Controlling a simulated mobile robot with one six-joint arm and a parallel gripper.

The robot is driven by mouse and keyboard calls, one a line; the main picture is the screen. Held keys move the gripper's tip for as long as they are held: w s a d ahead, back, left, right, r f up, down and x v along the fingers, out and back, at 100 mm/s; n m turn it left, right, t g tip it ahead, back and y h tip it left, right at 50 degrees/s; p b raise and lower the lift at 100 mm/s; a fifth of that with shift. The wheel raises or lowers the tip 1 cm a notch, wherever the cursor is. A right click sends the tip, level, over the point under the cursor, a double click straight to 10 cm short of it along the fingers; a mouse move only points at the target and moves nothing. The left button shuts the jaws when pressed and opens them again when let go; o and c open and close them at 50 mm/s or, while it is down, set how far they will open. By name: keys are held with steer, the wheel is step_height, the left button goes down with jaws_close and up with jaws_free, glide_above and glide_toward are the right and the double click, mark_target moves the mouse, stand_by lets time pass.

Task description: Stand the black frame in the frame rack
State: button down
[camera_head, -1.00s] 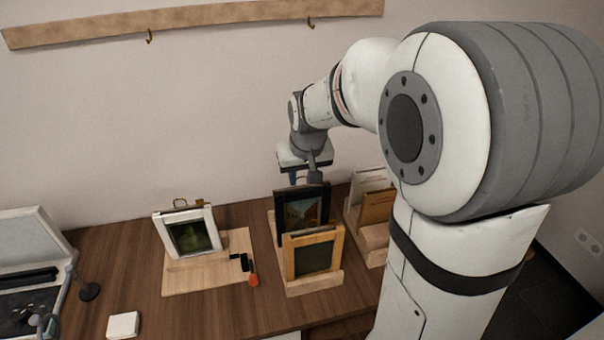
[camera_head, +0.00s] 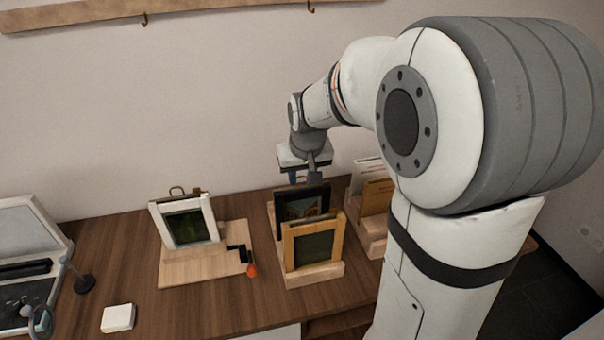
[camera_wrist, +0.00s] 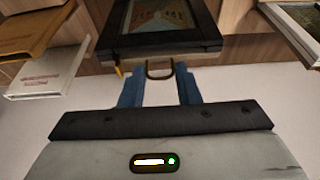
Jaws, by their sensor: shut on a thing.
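The black frame (camera_head: 289,207) with a painting in it stands upright at the back of the wooden frame rack (camera_head: 318,278), behind a light wood frame (camera_head: 313,246). My gripper (camera_head: 305,179) is just above the black frame's top edge. In the wrist view my blue fingers (camera_wrist: 160,82) are shut at the brass hanging loop (camera_wrist: 160,70) on the black frame (camera_wrist: 163,43). The black frame's lower edge is hidden behind the light wood frame, so I cannot tell how it sits in the rack.
A white frame (camera_head: 185,222) stands on a wooden board (camera_head: 203,268) at left, with a black and orange tool (camera_head: 248,262). A wooden holder (camera_head: 370,240) with books is close at right. A white block (camera_head: 117,318) lies at the front left.

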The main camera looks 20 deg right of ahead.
steer(key=c, duration=1)
jaws_free()
steer(key=shift+r, duration=0.1)
step_height(320, 180, up, 9)
steer(key=p, duration=0.6)
stand_by(0.4)
steer(key=s, duration=2.1)
steer(key=shift+s+a+f+g, duration=0.15)
steer(key=shift+s+f+g, duration=0.05)
steer(key=shift+f+g, duration=0.1)
